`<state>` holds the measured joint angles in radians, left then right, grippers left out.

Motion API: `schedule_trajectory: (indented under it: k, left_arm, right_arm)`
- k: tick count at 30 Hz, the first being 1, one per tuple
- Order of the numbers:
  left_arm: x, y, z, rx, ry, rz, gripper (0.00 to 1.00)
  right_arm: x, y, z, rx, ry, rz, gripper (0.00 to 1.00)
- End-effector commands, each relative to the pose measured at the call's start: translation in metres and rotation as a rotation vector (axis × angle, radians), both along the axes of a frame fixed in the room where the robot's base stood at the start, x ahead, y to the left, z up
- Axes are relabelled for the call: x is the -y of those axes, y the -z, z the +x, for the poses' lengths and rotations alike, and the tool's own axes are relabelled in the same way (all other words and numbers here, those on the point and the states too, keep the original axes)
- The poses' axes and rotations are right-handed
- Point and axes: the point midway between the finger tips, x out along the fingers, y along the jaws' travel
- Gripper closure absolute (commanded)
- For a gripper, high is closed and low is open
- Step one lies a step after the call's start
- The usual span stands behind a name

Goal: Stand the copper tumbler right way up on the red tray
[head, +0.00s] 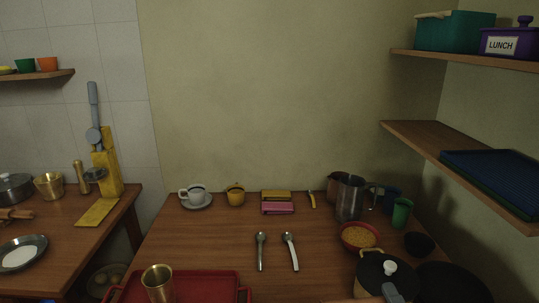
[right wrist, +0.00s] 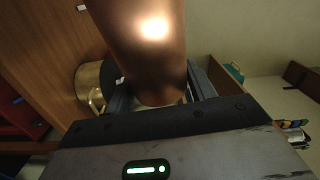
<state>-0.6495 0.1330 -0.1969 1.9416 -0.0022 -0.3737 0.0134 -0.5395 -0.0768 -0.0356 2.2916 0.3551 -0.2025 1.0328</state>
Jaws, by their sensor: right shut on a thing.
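My right gripper (right wrist: 160,95) is shut on a smooth copper piece, which I take for the copper tumbler (right wrist: 145,45). It fills the upper middle of the right wrist view, and its top is cut off by the frame edge, so I cannot tell which way up it is. The head view shows neither gripper nor this held piece. The red tray (head: 210,285) lies at the bottom of the head view, at the table's front left. A brassy cup (head: 157,285) stands upright at its left part. My left gripper is not in view.
A brass vessel (right wrist: 92,85) is beside the held piece in the right wrist view. Two spoons (head: 262,250) lie mid-table. A bowl (head: 358,236), a lidded pan (head: 383,270) and metal pitchers (head: 348,195) crowd the right. The table between tray and spoons looks clear.

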Motion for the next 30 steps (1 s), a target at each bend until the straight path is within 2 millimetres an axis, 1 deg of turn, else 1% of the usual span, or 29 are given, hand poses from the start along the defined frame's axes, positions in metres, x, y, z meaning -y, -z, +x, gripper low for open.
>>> schedule_trajectory:
  k: [1, 6, 8, 11, 12, 15, 18, 21, 27, 29, 30]
  left_arm:
    - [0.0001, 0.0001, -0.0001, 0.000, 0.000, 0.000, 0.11]
    - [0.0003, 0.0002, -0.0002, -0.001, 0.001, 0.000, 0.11]
    - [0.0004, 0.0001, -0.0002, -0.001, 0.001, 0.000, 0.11]
    - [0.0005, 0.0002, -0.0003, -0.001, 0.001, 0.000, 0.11]
    - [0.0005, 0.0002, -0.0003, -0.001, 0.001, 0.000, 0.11]
    - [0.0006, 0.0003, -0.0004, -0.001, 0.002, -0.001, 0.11]
    - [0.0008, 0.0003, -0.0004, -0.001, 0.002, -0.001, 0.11]
    - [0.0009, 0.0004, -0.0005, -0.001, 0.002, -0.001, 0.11]
    - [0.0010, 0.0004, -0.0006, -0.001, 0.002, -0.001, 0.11]
    - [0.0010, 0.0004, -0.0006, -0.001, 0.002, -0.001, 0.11]
    - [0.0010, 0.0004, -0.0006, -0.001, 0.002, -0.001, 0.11]
  right_arm:
    - [-0.0059, -0.0034, 0.0018, -0.001, 0.060, 0.122, 0.69]
    - [-0.0058, -0.0033, 0.0019, -0.001, 0.060, 0.121, 0.69]
    - [-0.0058, -0.0032, 0.0019, -0.002, 0.061, 0.159, 0.69]
    - [-0.0058, -0.0033, 0.0020, -0.008, 0.062, 0.351, 0.69]
    - [-0.0057, -0.0033, 0.0020, -0.012, 0.062, 0.457, 0.69]
    - [-0.0051, -0.0035, 0.0021, -0.019, 0.061, 0.700, 0.69]
    - [-0.0048, -0.0038, 0.0023, -0.022, 0.060, 0.859, 0.69]
    - [-0.0046, -0.0045, 0.0026, -0.022, 0.058, 0.906, 0.69]
    - [-0.0040, -0.0059, 0.0034, -0.018, 0.057, 0.910, 0.69]
    - [-0.0038, -0.0061, 0.0035, -0.019, 0.058, 0.957, 0.69]
    - [-0.0037, -0.0063, 0.0035, -0.020, 0.058, 1.019, 0.69]
